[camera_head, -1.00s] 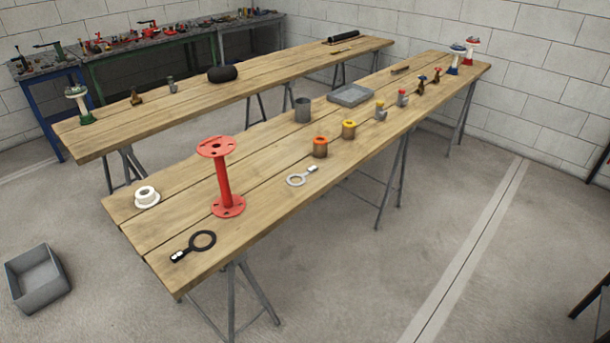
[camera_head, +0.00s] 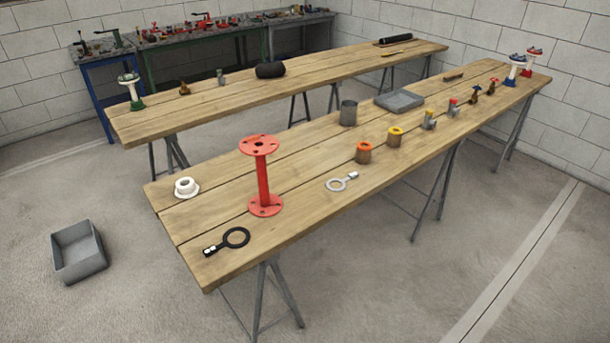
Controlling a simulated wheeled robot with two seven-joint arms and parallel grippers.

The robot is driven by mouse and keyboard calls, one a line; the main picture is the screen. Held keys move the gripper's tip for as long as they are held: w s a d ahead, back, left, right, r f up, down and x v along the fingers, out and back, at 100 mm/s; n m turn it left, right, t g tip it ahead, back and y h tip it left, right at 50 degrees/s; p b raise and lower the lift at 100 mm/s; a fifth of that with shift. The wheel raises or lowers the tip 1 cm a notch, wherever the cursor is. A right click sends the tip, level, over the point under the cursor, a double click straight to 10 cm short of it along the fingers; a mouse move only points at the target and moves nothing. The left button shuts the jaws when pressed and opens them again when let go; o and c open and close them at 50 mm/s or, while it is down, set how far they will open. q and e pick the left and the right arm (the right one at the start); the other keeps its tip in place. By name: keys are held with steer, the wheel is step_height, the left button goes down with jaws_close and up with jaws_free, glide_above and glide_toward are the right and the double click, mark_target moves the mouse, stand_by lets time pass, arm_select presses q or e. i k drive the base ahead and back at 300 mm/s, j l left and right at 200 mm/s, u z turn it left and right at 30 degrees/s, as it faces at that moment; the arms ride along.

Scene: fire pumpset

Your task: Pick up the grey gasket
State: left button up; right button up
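The grey gasket (camera_head: 336,185) is a flat ring with a tab at its right end. It lies flat on the front wooden table (camera_head: 309,220), near its front edge, to the right of a red flanged pipe (camera_head: 263,180). A similar black ring with a tab (camera_head: 236,237) lies on the near left end of the same table. Neither of my grippers shows in the head view.
A white flanged part (camera_head: 186,187) sits at the table's left end. A grey bin (camera_head: 79,251) is on the floor at left. Floor in front is clear.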

mark_target(353, 174)
steer(key=i+l+u, duration=0.3)
steer(key=l+u, duration=0.3)
steer(key=i+l+u, duration=0.15)
steer(key=l+u, duration=0.15)
steer(key=l, duration=0.25)
steer(key=i+l+u, duration=0.1)
steer(key=l, duration=0.6)
steer(key=i+l+u, duration=0.1)
steer(key=l, duration=0.65)
steer(key=i+l+u, duration=0.1)
steer(key=l, duration=0.6)
steer(key=i+l, duration=0.1)
steer(key=l, duration=0.6)
steer(key=i+l, duration=0.1)
steer(key=l, duration=0.6)
